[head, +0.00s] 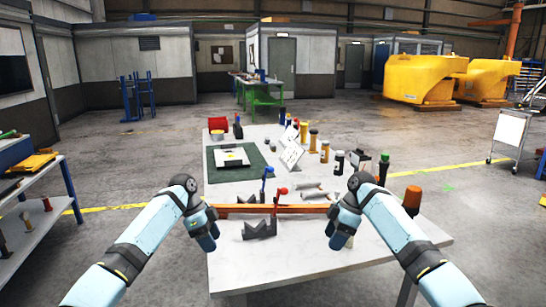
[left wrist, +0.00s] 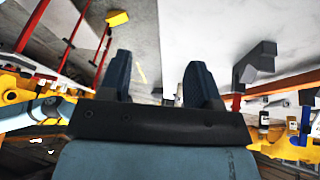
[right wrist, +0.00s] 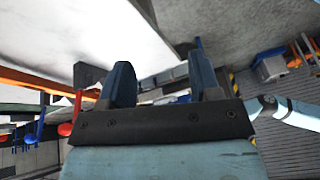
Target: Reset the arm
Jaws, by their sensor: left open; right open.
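My left gripper (head: 208,238) hangs at the left edge of the white table, just left of a grey V-shaped block (head: 259,229). In the left wrist view its two blue fingers (left wrist: 160,84) stand apart with nothing between them. My right gripper (head: 338,236) hangs over the right front part of the table, fingers pointing down. In the right wrist view its fingers (right wrist: 163,82) are apart and empty. Both arms reach in from the front with bent elbows, roughly mirrored. Neither gripper visibly holds anything.
On the table (head: 300,262) lie an orange bar (head: 270,208) between the grippers and a green mat (head: 214,172) with a pale plate. Several bottles (head: 325,151) stand at the back right, an orange-topped container (head: 412,199) at the right edge. The table's front is clear. A shelf (head: 40,222) stands left.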

